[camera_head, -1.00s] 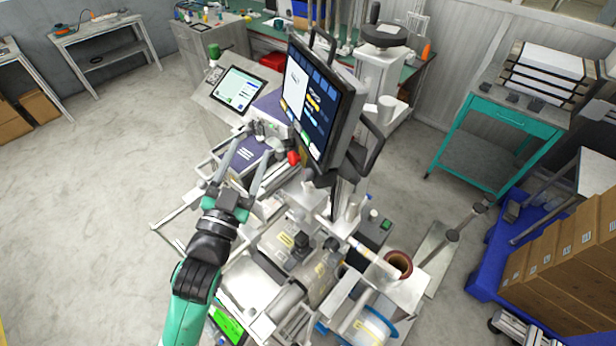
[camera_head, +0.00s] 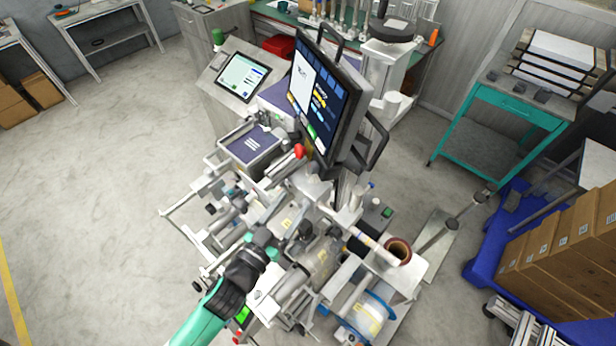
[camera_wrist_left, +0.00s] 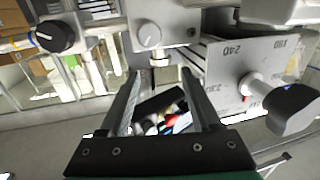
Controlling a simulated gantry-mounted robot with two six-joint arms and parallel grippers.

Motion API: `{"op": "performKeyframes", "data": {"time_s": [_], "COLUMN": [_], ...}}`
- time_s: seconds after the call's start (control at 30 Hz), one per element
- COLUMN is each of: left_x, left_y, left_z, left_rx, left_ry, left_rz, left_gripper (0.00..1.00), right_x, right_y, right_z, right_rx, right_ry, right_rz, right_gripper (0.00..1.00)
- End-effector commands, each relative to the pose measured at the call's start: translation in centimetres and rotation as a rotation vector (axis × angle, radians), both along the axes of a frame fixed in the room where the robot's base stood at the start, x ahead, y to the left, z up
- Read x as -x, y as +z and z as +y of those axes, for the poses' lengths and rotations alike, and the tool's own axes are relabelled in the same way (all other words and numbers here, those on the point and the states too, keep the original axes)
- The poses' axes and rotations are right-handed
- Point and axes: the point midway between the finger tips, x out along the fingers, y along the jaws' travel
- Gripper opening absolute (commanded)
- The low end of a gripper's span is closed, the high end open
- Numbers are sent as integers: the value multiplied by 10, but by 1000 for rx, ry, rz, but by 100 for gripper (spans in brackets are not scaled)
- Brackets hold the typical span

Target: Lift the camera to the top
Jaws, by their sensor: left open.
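My left gripper (camera_head: 276,217) is low among the metal parts of the film machine (camera_head: 300,268), its fingers partly lost in the clutter. In the left wrist view its two fingers (camera_wrist_left: 160,103) are apart with nothing held between them. Just beyond the fingertips is a grey metal block with a silver knob (camera_wrist_left: 149,36) and a small pin below it. A plate marked with numbers (camera_wrist_left: 232,68) stands right of the right finger, with a black knob (camera_wrist_left: 290,108) in front. I cannot tell which part is the camera. My right gripper is not in view.
A large monitor (camera_head: 322,98) stands above the machine, with a red knob (camera_head: 299,150) at its lower left. A tablet screen (camera_head: 243,76) is behind. Another black knob (camera_wrist_left: 57,36) is at upper left in the wrist view. Open floor (camera_head: 100,180) lies to the left.

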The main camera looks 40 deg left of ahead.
Motion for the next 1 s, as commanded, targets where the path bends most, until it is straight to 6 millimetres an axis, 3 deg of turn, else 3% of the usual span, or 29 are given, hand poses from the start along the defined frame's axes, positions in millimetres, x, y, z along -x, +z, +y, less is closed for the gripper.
{"op": "performKeyframes", "data": {"time_s": [0.2,0.33,0.5,0.73,1.0], "left_x": [-49,-71,-84,-85,-84], "left_y": [4,2,1,1,1], "left_z": [13,19,22,22,22], "left_rx": [-1,-1,-1,-1,-1], "left_ry": [1,1,1,0,0], "left_rz": [-2,-1,-1,0,0], "left_gripper": [64,64,64,64,17], "right_x": [0,0,0,0,0], "right_y": [14,15,15,15,15], "right_z": [0,0,0,0,0], "right_rx": [0,0,0,0,0], "right_ry": [0,0,0,0,0], "right_rz": [0,0,0,0,0], "right_gripper": [50,50,50,50,50]}}
